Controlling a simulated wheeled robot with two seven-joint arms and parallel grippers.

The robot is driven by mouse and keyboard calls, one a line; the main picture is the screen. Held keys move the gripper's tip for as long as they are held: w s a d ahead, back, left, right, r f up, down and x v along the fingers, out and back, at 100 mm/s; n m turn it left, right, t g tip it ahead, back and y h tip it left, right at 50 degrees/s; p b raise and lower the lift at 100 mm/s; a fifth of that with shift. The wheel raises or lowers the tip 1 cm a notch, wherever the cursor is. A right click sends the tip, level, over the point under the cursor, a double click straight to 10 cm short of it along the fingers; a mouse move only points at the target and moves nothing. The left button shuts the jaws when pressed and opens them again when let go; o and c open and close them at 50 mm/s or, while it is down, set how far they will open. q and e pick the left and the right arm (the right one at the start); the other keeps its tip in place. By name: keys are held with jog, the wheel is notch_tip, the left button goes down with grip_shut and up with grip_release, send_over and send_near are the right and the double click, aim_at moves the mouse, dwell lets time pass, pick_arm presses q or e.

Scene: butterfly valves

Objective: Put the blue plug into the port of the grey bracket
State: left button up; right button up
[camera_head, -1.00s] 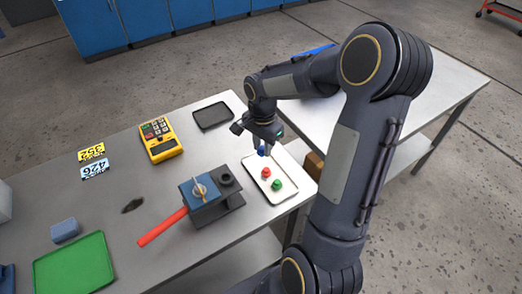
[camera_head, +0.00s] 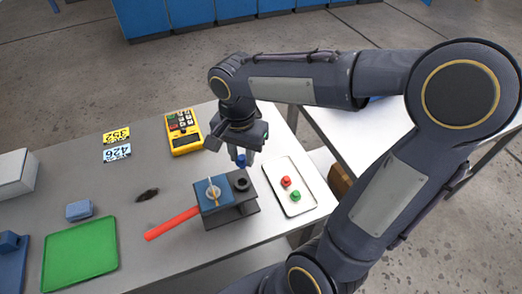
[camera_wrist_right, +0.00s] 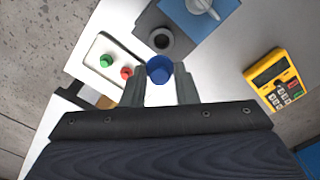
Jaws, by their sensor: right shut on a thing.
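The blue plug (camera_head: 241,160) is held between the fingertips of my right gripper (camera_head: 241,157), raised above the table behind the bracket. In the right wrist view the blue plug (camera_wrist_right: 159,70) sits between the two fingers of the gripper (camera_wrist_right: 160,80). The grey bracket (camera_head: 231,213) stands on the table with a blue-faced valve, a red handle and a round dark port (camera_head: 242,184). The port (camera_wrist_right: 160,40) also shows just beyond the plug in the right wrist view, apart from it. My left gripper is not in view.
A white tray (camera_head: 308,208) with a red plug (camera_head: 286,182) and a green plug (camera_head: 295,196) lies right of the bracket. A yellow meter (camera_head: 183,132) stands behind. A green mat (camera_head: 80,255) and small blue block (camera_head: 79,210) are at left.

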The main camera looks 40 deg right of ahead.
jog(key=shift+a+f, duration=0.1)
jog(key=shift+a, duration=0.15)
jog(key=shift+f+b, duration=0.65)
jog(key=shift+b, duration=0.05)
jog(key=shift+f+b, duration=1.7)
jog(key=shift+f, duration=0.4)
jog(key=shift+f, duration=0.3)
jog(key=shift+f+b, duration=0.5)
jog(key=shift+b, duration=0.1)
jog(key=shift+f, duration=0.15)
jog(key=shift+f+b, duration=0.25)
jog(key=shift+b, duration=0.1)
